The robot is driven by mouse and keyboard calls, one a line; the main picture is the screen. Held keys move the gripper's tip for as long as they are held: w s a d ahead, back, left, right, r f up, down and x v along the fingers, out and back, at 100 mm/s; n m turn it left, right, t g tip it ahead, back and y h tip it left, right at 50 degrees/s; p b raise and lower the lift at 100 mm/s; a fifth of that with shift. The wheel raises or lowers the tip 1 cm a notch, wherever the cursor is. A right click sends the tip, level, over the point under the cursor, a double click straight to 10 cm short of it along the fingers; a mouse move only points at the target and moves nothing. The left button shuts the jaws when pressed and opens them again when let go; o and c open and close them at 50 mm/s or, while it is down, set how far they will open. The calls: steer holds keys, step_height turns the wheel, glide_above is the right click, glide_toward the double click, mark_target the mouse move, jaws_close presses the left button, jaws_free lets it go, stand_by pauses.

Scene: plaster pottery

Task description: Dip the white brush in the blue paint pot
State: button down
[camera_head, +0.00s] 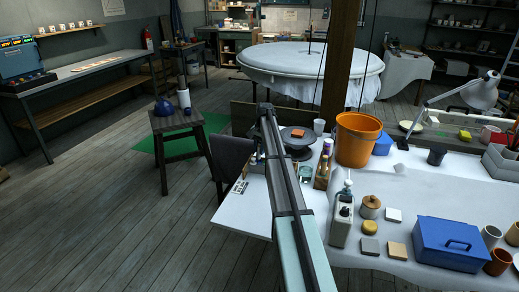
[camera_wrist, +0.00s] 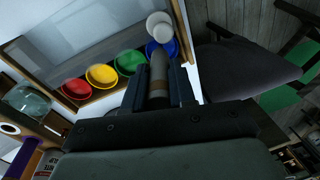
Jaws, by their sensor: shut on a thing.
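In the wrist view my gripper (camera_wrist: 159,80) is shut on the brush, whose grey-beige shaft (camera_wrist: 158,72) lies between the two fingers. The blue paint pot (camera_wrist: 174,47) is straight beyond the fingers, with the shaft overlapping its near edge. A white rounded shape (camera_wrist: 160,24) shows over and past the blue pot; I cannot tell whether it is the brush's head or a separate thing. Whether the brush touches the paint is not clear. In the head view my arm hides the gripper, the brush and the blue pot.
Red (camera_wrist: 75,88), yellow (camera_wrist: 102,75) and green (camera_wrist: 130,62) pots line up left of the blue one. A glass jar (camera_wrist: 27,101) stands farther left. A dark chair (camera_wrist: 240,68) is at the right. An orange bucket (camera_head: 357,140) stands on the white table (camera_head: 300,239).

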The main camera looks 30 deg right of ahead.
steer(key=shift+r, duration=0.1)
steer(key=shift+r, duration=3.45)
